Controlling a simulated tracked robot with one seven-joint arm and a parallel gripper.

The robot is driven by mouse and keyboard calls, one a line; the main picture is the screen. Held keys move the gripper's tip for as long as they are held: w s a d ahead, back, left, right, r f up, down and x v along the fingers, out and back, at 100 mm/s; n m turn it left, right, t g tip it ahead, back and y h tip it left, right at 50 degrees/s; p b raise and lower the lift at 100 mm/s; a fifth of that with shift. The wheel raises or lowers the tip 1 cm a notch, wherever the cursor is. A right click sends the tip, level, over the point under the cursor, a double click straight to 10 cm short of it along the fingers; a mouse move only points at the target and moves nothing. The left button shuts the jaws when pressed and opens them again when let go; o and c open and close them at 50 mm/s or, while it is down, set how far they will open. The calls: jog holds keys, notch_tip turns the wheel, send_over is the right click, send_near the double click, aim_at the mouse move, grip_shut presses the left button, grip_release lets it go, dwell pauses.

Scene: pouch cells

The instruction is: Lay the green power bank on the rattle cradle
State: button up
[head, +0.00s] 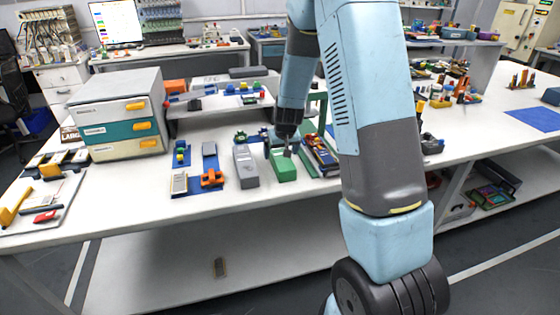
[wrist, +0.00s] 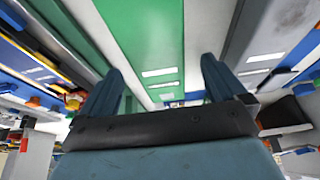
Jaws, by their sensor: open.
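The green power bank (head: 284,169) lies on the white bench, near its front edge. My gripper (head: 288,152) is just above its far end, pointing down. In the wrist view, the open fingers (wrist: 162,72) stand apart and the power bank's green face (wrist: 145,35) shows between and beyond them. Whether the fingers touch it, I cannot tell. I cannot pick out the rattle cradle for certain; an orange clamp-like piece (head: 212,179) sits on a blue mat to the left.
A grey block (head: 245,168) lies close to the left of the power bank. Electronic parts (head: 320,155) crowd its right side. A drawer cabinet (head: 118,115) stands at the left, with a raised shelf (head: 220,107) behind. Bare bench (head: 130,195) shows at the front left.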

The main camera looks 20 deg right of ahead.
aim_at(280, 154)
jog(key=shift+x, duration=2.35)
jog(key=shift+w+d, duration=0.1)
jog(key=shift+c, duration=0.3)
jog(key=c, duration=1.2)
jog(key=shift+c, duration=0.4)
jog(key=shift+r, duration=0.15)
